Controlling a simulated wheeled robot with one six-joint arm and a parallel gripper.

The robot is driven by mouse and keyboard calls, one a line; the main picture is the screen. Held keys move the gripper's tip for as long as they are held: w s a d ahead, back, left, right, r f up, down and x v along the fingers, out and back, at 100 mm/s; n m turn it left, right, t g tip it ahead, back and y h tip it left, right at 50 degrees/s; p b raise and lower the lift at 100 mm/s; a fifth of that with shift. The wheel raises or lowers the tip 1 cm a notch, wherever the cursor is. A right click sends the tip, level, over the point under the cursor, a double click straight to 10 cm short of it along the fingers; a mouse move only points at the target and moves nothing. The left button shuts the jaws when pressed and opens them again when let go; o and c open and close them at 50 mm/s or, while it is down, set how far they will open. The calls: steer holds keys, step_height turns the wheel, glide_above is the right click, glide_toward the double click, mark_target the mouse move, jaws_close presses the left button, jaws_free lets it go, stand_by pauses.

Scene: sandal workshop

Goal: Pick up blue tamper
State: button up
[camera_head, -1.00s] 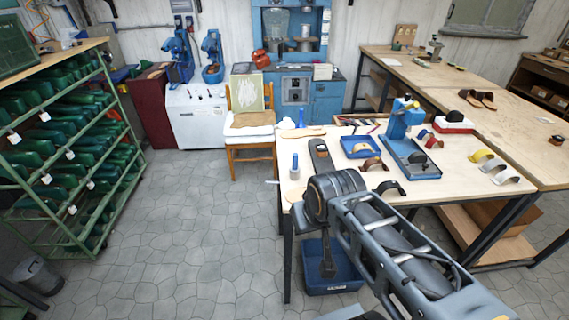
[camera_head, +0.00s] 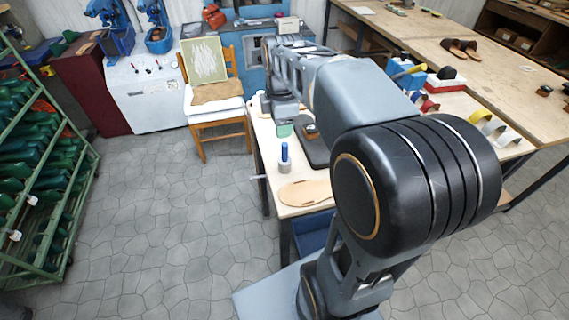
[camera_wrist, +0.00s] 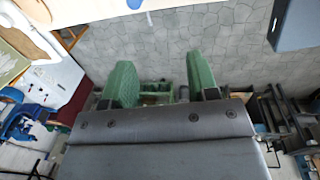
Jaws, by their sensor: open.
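The blue tamper (camera_head: 284,152) stands upright near the left edge of the light wooden table (camera_head: 270,160). It has a blue handle on a pale grey cylindrical base. My gripper (camera_head: 284,129) is beyond it in the head view, over the table's left side, with a green fingertip visible and a gap to the tamper. In the wrist view my gripper (camera_wrist: 161,80) has its two green fingers wide apart with nothing between them. A small blue patch shows at the top edge of that view, too cut off to identify.
A tan sole-shaped piece (camera_head: 305,193) lies in front of the tamper, and a dark board (camera_head: 314,150) lies to its right. A chair (camera_head: 221,130) stands left of the table. A green rack (camera_head: 45,200) is at far left, with open floor between.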

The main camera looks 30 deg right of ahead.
mark_target(285, 144)
steer(key=w+d+f+n, duration=0.1)
steer(key=f+n, duration=0.1)
steer(key=f, duration=0.1)
steer(key=w+d+f+n+g, duration=0.1)
steer(key=w+f+n, duration=0.1)
steer(key=f, duration=0.2)
steer(key=w+d+f+n, duration=0.1)
steer(key=f+n, duration=0.1)
steer(key=f, duration=0.1)
steer(key=shift+w+d+f+n, duration=0.2)
steer(key=shift+w+d+n, duration=0.05)
steer(key=shift+d+n, duration=0.05)
steer(key=shift+a+f+p, duration=0.15)
steer(key=shift+f+p, duration=0.35)
steer(key=shift+f, duration=2.2)
steer(key=shift+w, duration=0.1)
jaws_close()
